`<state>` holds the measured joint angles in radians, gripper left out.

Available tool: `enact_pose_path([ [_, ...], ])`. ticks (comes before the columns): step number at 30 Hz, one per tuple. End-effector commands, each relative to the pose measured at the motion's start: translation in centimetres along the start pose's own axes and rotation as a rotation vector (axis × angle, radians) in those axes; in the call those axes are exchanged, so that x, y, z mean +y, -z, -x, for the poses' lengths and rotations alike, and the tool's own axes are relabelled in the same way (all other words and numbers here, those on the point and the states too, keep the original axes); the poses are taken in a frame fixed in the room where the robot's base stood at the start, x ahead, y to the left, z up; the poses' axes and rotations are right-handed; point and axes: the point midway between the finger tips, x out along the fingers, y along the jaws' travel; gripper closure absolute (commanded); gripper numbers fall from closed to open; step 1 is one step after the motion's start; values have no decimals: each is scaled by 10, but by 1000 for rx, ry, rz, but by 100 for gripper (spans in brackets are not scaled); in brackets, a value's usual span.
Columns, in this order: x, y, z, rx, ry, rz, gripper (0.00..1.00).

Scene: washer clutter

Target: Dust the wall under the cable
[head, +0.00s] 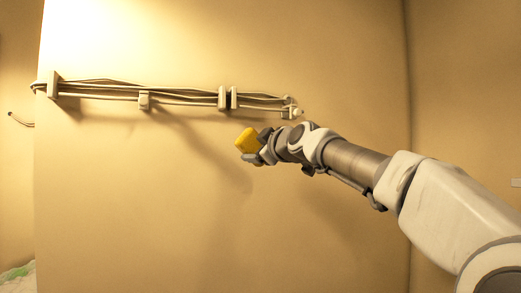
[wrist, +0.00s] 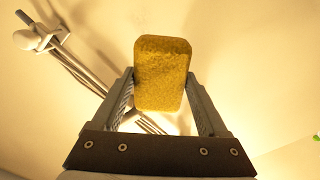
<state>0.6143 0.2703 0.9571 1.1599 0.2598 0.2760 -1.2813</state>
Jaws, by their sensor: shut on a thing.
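My gripper (head: 258,147) is shut on a yellow sponge (head: 246,140), which shows large between the two fingers in the wrist view (wrist: 161,72). The cable (head: 180,97) is a bundle of pale strands running across the wall in clips. The sponge is below the right part of the cable, in front of the beige wall (head: 150,200). I cannot tell whether the sponge touches the wall. In the wrist view the cable (wrist: 85,72) runs from the upper left and passes behind the gripper.
A wall corner runs down the right side, with another wall (head: 465,100) beyond it. A small hook-like piece (head: 20,121) is at the far left. A green and white thing (head: 17,273) is at the lower left. The wall below the cable is clear.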

Motion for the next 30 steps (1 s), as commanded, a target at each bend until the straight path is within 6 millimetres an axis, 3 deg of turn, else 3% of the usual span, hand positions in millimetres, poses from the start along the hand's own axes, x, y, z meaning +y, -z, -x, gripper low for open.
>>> enact_pose_path([
  [15, 3, 3, -42, 0, 2, -1, 68],
  [30, -1, 0, -50, 0, 0, 1, 68],
])
